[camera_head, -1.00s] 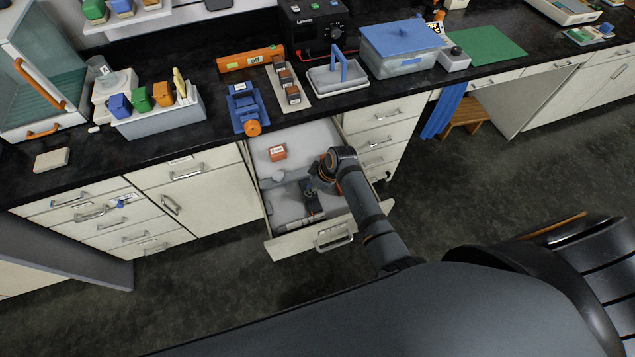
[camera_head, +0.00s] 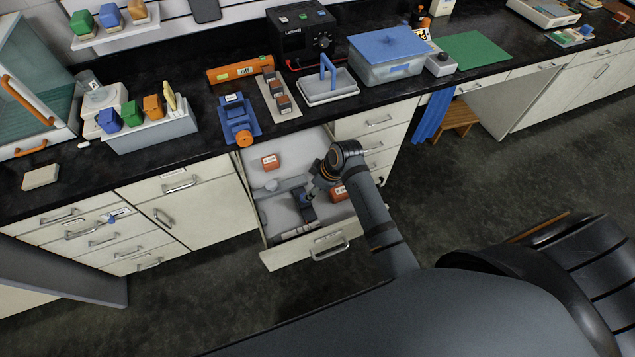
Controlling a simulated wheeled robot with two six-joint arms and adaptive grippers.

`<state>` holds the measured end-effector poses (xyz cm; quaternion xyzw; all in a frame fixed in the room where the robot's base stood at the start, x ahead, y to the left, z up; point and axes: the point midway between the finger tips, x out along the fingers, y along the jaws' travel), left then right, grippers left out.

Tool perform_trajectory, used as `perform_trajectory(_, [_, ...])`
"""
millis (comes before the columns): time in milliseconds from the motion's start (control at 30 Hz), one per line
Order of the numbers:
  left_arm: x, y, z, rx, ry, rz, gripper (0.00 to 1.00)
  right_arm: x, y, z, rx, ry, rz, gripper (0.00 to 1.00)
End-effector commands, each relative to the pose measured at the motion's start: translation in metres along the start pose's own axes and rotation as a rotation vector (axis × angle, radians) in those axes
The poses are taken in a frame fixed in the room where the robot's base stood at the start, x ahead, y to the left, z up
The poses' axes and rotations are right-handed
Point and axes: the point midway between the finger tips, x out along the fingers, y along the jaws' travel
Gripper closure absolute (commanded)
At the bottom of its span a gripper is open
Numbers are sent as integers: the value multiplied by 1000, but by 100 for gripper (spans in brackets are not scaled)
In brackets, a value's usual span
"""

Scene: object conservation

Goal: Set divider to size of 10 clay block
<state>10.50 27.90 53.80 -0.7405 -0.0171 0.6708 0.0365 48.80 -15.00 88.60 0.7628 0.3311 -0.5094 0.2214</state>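The pulled-out drawer (camera_head: 329,241) holds a small orange-red block (camera_head: 269,162) with a white label at its back left. A second labelled orange block (camera_head: 338,193) lies at its right, partly hidden by my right arm. The labels are too small to read. A pale grey bar with a rounded end (camera_head: 272,185), possibly the divider, lies across the left of the drawer. My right gripper (camera_head: 303,211) reaches down into the drawer, in front of the bar and left of the second block. Its fingertips are too small and dark to tell open from shut. My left gripper is out of view.
On the counter above stand a blue device with an orange knob (camera_head: 238,121), a strip of dark blocks (camera_head: 274,92), a white tray with a blue handle (camera_head: 328,88) and a blue-lidded box (camera_head: 388,53). Closed drawers flank the open one.

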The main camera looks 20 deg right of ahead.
Motion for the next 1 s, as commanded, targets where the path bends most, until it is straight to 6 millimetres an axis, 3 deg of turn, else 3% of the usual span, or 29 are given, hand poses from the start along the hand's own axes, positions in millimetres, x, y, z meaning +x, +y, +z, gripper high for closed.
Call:
perform_trajectory(100, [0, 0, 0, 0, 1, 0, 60, -26, 1, 1, -2, 0, 3, 51])
perform_trajectory(300, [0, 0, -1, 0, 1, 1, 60, -51, 0, 0, -1, -1, 1, 51])
perform_trajectory(867, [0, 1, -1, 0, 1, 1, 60, -53, 0, 0, 1, -1, -1, 51])
perform_trajectory(1000, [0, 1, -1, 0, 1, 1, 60, -57, -8, 21, 74, -28, 30, 51])
